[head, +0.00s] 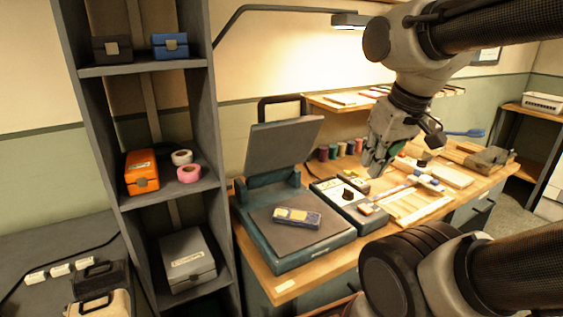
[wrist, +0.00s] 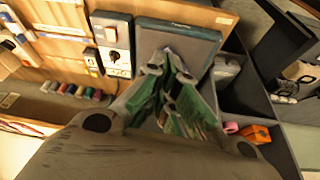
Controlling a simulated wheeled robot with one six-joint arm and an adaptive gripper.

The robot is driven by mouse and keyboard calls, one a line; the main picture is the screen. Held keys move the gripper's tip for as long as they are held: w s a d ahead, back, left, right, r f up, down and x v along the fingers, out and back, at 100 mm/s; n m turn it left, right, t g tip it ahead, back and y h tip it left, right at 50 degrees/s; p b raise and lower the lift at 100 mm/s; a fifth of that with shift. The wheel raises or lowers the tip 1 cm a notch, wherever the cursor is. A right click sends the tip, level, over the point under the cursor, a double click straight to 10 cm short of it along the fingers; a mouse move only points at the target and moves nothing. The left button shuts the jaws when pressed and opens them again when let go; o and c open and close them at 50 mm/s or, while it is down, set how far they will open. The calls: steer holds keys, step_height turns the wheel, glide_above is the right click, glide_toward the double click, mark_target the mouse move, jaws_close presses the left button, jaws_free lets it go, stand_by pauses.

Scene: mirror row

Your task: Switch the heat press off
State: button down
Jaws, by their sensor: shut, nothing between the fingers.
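The heat press (head: 300,245) has a teal base and a grey plate, and stands on the workbench with its upper plate (head: 285,145) raised. A control box (head: 330,190) with a dark knob (head: 347,194) sits just right of it. The box and its knob also show in the wrist view (wrist: 112,36), next to the press's grey plate (wrist: 185,42). My gripper (head: 374,170) is shut and empty, above the bench near the right of the box. Its green fingers (wrist: 172,92) point toward the press in the wrist view. The knob's setting is too small to read.
A patterned block (head: 297,217) lies on the press plate. A tall grey shelf (head: 160,70) rises left of the press, with an orange box (head: 141,171).

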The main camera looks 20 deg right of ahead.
steer(key=m+g, duration=0.5)
steer(key=m, duration=0.5)
glide_above(365, 209)
steer(key=s, duration=0.2)
step_height(365, 209, down, 10)
steer(key=r, duration=0.1)
steer(key=w+m, duration=0.1)
steer(key=m, duration=0.1)
steer(key=w+d+m, duration=0.1)
steer(key=w+m, duration=0.1)
steer(key=w+d+m, duration=0.1)
steer(key=w+m, duration=0.1)
steer(key=shift+d+r+t, duration=0.1)
steer(key=shift+t, duration=0.2)
step_height(365, 209, down, 14)
